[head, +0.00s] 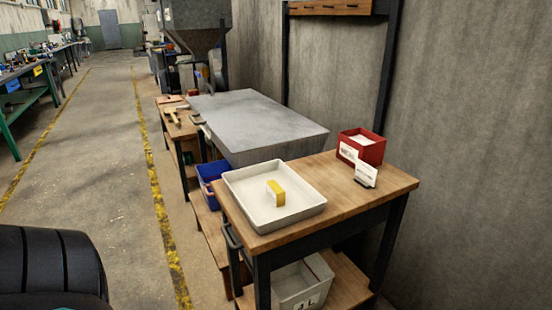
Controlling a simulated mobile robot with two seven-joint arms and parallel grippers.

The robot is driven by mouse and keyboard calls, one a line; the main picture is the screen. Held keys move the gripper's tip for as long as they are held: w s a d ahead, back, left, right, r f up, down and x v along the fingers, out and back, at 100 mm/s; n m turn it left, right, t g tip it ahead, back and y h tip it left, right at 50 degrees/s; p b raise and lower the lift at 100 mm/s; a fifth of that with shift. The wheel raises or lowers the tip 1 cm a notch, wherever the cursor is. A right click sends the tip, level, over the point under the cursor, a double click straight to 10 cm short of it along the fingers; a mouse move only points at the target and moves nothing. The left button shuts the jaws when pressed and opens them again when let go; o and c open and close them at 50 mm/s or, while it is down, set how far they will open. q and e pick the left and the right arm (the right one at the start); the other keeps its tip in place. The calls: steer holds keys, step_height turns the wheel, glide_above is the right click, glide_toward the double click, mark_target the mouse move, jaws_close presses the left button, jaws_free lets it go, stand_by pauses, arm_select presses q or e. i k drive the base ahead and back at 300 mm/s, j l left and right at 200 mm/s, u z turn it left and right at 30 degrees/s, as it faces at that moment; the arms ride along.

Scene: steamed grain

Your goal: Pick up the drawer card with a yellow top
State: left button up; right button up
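A small white piece with a yellow part (279,194) stands in the white tray (307,207) on the near wooden table; it may be the drawer card with a yellow top. Its yellow part faces right, and its white side faces left. Neither of my grippers is in view. A dark rounded part of my own body fills the lower left corner.
A red box (373,152) with white contents and a small white sign (366,174) stand at the table's back right. A grey bin (297,287) sits on the lower shelf, and a blue bin (208,178) stands left. The aisle floor is clear.

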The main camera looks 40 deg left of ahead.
mark_target(277, 194)
steer(key=i+l+u, duration=0.15)
steer(key=u, duration=0.25)
steer(key=i+l+u, duration=0.1)
steer(key=u, duration=0.25)
steer(key=i+l+u, duration=0.1)
steer(key=l+u, duration=0.15)
steer(key=u, duration=0.15)
steer(key=i+l+u, duration=0.15)
steer(key=l+u, duration=0.15)
steer(key=u, duration=0.15)
steer(key=l+u, duration=0.35)
steer(key=u, duration=0.15)
steer(key=i, duration=0.05)
